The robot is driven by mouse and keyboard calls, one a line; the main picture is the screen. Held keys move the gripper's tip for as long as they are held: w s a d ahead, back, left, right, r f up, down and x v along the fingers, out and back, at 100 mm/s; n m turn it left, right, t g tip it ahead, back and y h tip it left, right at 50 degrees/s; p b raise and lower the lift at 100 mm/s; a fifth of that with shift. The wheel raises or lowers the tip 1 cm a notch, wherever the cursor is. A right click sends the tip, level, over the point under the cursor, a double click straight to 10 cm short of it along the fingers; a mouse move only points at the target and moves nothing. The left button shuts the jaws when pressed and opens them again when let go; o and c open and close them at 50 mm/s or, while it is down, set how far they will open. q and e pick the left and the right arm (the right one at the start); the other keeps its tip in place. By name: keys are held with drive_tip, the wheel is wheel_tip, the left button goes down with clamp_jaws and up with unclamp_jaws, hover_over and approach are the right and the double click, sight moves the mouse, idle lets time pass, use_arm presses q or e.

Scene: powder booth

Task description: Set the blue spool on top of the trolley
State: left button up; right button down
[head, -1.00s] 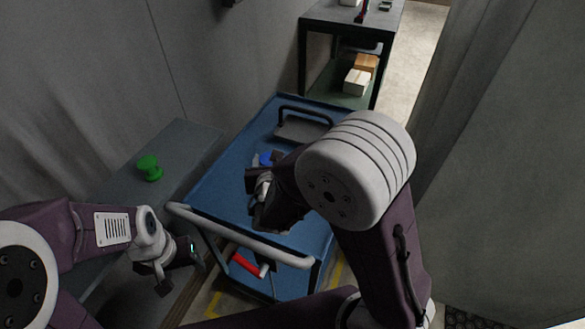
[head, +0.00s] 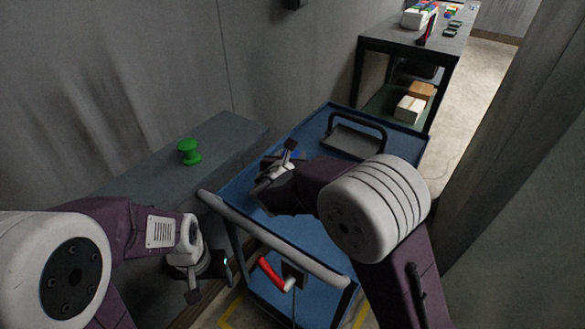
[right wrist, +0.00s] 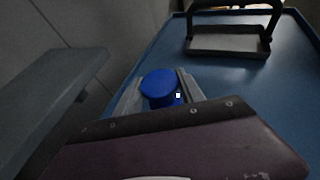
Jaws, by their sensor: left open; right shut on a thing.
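The blue spool (right wrist: 160,86) is between the fingers of my right gripper (right wrist: 160,92) in the right wrist view. In the head view only a sliver of the spool (head: 298,155) shows behind my right gripper (head: 282,162). The right gripper is shut on the spool, over the blue top of the trolley (head: 313,134). The spool's underside is hidden, so I cannot tell whether it touches the trolley top. My left gripper (head: 210,280) is open and empty, left of the trolley's near handle.
A green spool (head: 189,151) stands on the grey bench (head: 222,135) left of the trolley. A grey tray with a dark handle (head: 352,143) sits at the trolley's far end. A red-handled tool (head: 270,273) is near the lower shelf. A dark table (head: 400,47) stands beyond.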

drive_tip(key=shift+w+a+f, duration=0.2)
drive_tip(key=shift+a, duration=0.05)
wheel_tip(320, 180, down, 4)
drive_tip(key=shift+f+b, duration=0.1)
drive_tip(key=shift+b, duration=0.7)
drive_tip(key=c, duration=0.7)
unclamp_jaws()
